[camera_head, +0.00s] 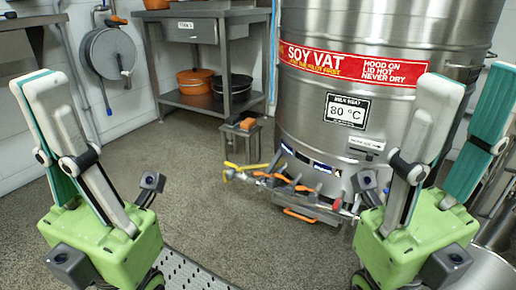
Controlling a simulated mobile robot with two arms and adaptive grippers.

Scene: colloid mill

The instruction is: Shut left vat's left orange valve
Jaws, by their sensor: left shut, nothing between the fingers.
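A large steel vat (390,60) labelled SOY VAT fills the upper right. Low on its front is a cluster of pipework with orange valve handles. The leftmost orange handle (268,175) lies roughly along the pipe, beside a yellow lever (245,166). Another orange handle (303,188) is to its right. The handles are small, so their exact settings are hard to tell. My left gripper (42,84) is at the far left, fingers upward, shut and empty, well apart from the valves. My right gripper (470,82) is at the right, fingers apart and empty, in front of the vat's right side.
A steel shelf table (210,103) with an orange pot (195,80) and a dark pot (232,86) stands at the back. A hose reel (108,53) hangs on the wall. The floor (180,190) between is clear.

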